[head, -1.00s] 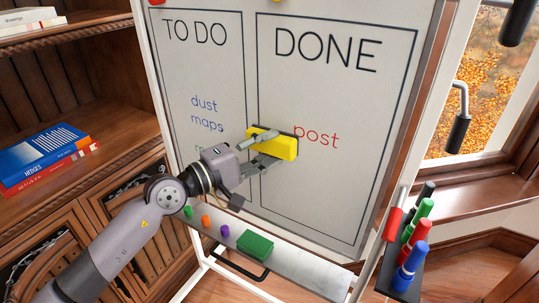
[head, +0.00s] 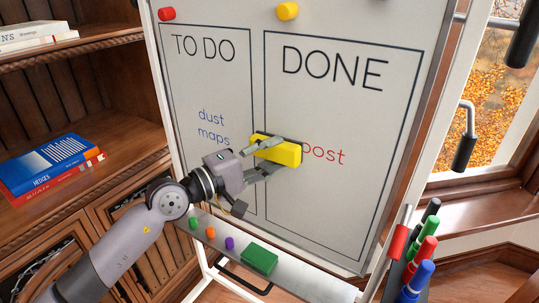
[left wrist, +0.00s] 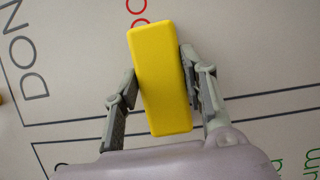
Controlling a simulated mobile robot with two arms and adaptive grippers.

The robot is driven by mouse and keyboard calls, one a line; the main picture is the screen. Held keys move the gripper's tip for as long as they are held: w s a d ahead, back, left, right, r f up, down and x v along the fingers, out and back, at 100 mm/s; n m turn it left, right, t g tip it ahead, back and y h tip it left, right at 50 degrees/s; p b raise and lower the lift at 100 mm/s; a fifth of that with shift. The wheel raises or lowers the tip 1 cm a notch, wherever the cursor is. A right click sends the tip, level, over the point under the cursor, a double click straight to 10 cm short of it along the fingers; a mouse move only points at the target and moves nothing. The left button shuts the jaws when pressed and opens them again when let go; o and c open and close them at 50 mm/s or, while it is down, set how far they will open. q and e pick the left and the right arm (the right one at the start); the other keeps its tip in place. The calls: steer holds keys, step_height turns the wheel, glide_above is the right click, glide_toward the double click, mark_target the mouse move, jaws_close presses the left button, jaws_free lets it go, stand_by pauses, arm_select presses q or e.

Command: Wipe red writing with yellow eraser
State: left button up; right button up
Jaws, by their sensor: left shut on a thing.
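The yellow eraser (head: 277,150) is in my left gripper (head: 262,158), in front of the whiteboard (head: 335,200). The left wrist view shows the eraser (left wrist: 162,80) between the two fingers of my left gripper (left wrist: 155,85). The red writing (head: 325,154) reads "post" in the DONE column. The eraser is at its left end and covers part of the first letter. In the left wrist view, some red letters (left wrist: 138,8) show beside the eraser's far end. I cannot tell whether the eraser touches the board. My right gripper is not in view.
Blue writing (head: 212,125) stands in the TO DO column. The board's ledge (head: 300,278) holds a green eraser (head: 259,258) and several small coloured magnets. A holder with several markers (head: 420,255) is at the right. A bookshelf (head: 100,140) stands at the left.

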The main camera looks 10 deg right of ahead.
mark_target(291, 160)
arm_select(q)
steer(key=shift+s+d+r+p, duration=0.2)
steer(key=shift+s+d+p, duration=0.7)
steer(key=shift+p, duration=0.35)
steer(key=shift+s+d+f+p, duration=0.2)
steer(key=shift+s+d+p, duration=0.35)
steer(key=shift+p, duration=0.05)
steer(key=shift+s+d+r+p, duration=0.2)
steer(key=shift+s+d+p, duration=0.5)
steer(key=shift+p, duration=0.4)
steer(key=shift+s+d+f+p, duration=0.15)
steer(key=shift+s+d+p, duration=0.8)
steer(key=shift+p, duration=0.25)
steer(key=shift+s+d+p, duration=0.6)
steer(key=shift+p, duration=0.1)
steer(key=shift+s+d+p, duration=0.3)
steer(key=shift+s+d, duration=0.1)
steer(key=shift+s+d+p, duration=0.55)
steer(key=shift+p, duration=0.15)
steer(key=shift+s+d+p, duration=0.55)
steer(key=shift+s+d, duration=0.2)
steer(key=shift+d, duration=0.05)
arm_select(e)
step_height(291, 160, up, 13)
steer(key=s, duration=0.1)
